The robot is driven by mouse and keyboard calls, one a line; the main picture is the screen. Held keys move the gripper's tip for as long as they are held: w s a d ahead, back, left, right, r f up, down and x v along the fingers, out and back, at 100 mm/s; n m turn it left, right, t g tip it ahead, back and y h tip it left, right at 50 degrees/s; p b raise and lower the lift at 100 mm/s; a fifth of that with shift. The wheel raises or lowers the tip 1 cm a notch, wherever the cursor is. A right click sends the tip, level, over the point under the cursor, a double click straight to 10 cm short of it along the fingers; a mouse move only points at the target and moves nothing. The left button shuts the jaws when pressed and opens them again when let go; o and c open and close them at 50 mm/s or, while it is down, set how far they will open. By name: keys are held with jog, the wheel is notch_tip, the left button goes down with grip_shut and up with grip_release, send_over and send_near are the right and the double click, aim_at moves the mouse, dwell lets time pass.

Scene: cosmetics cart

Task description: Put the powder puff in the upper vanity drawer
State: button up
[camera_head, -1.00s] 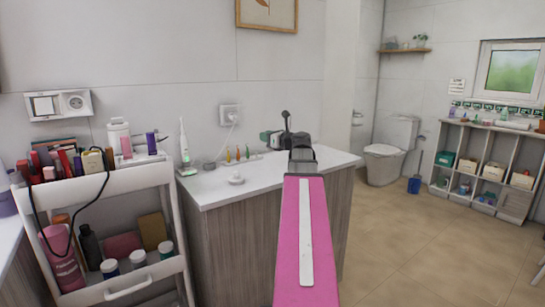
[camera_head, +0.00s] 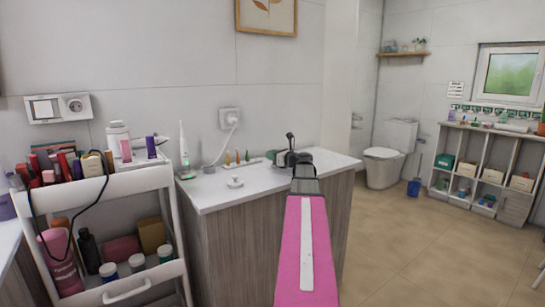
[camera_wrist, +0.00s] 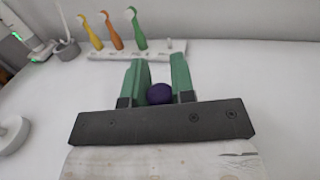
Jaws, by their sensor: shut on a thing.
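My gripper (camera_head: 290,157) is over the right part of the white counter. In the wrist view its green fingers (camera_wrist: 159,72) stand on either side of a dark purple round thing (camera_wrist: 160,93), and they are shut on it. Only its rounded top shows, so I cannot tell for certain that it is the powder puff. The grey-wood vanity (camera_head: 238,245) stands below the counter. I cannot make out an upper drawer or its state, and my pink arm covers part of the vanity.
A white rack with several coloured brushes (camera_wrist: 118,53) lies beyond the fingers. A white knobbed disc (camera_head: 235,182) sits on the counter. A white cart (camera_head: 110,190) full of cosmetics stands at left.

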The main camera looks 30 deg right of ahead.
jog(key=shift+f, duration=0.2)
jog(key=o, duration=0.9)
